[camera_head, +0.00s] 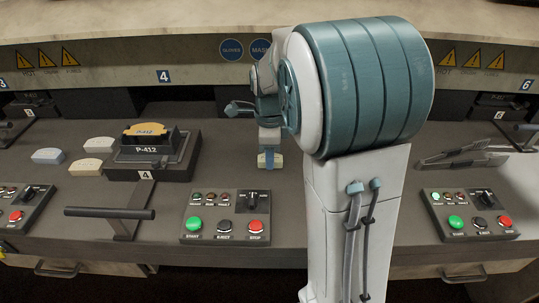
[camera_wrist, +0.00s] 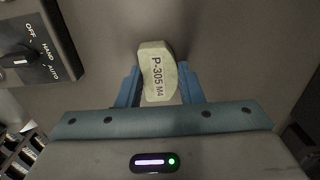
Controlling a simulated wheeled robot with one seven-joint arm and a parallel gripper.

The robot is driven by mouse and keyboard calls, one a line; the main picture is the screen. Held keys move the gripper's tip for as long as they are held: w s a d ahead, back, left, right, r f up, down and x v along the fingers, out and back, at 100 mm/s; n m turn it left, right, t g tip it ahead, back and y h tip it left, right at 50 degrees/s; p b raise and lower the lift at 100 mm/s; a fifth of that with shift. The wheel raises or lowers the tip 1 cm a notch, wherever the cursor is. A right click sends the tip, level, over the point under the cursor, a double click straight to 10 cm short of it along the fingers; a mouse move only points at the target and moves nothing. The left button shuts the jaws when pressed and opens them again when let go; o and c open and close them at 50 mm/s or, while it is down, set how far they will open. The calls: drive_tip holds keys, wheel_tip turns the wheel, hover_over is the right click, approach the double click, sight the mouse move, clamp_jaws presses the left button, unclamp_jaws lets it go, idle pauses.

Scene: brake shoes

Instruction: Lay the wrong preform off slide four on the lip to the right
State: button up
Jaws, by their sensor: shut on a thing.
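My gripper (camera_head: 269,160) is shut on a pale cream preform marked P-305 M4, seen between the two blue fingers in the wrist view (camera_wrist: 157,62). The preform is over the grey bench surface, right of slide four; I cannot tell whether it touches. Slide four (camera_head: 122,174), tagged 4, stands left of my gripper with a P-412 block.
A control box (camera_head: 226,217) with start, eject and stop buttons stands in front of my gripper; a control box corner shows in the wrist view (camera_wrist: 30,50). A bar handle (camera_head: 109,213) projects before slide four. Tongs (camera_head: 463,156) lie at right. My arm hides the middle right.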

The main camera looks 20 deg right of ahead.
drive_tip(key=shift+f, duration=0.25)
drive_tip(key=shift+f, duration=0.15)
drive_tip(key=o, duration=1.1)
drive_tip(key=shift+c, duration=0.2)
wheel_tip(320, 180, up, 11)
drive_tip(key=p, duration=0.1)
drive_tip(key=s+f+n, duration=0.2)
drive_tip(key=s+n, duration=0.3)
drive_tip(key=n, duration=0.2)
drive_tip(key=s+a+f+n+t, duration=0.1)
drive_tip(key=s+f+n, duration=0.1)
drive_tip(key=s+n, duration=0.4)
drive_tip(key=s+a+f+n+t, duration=0.1)
drive_tip(key=s+f+n, duration=0.1)
drive_tip(key=s+n, duration=0.4)
drive_tip(key=shift+s+a+n, duration=0.2)
drive_tip(key=shift+n, duration=0.6)
drive_tip(key=shift+s+a+f+n+t, duration=0.1)
drive_tip(key=shift+s+f+n+t, duration=0.2)
drive_tip(key=shift+n, duration=0.2)
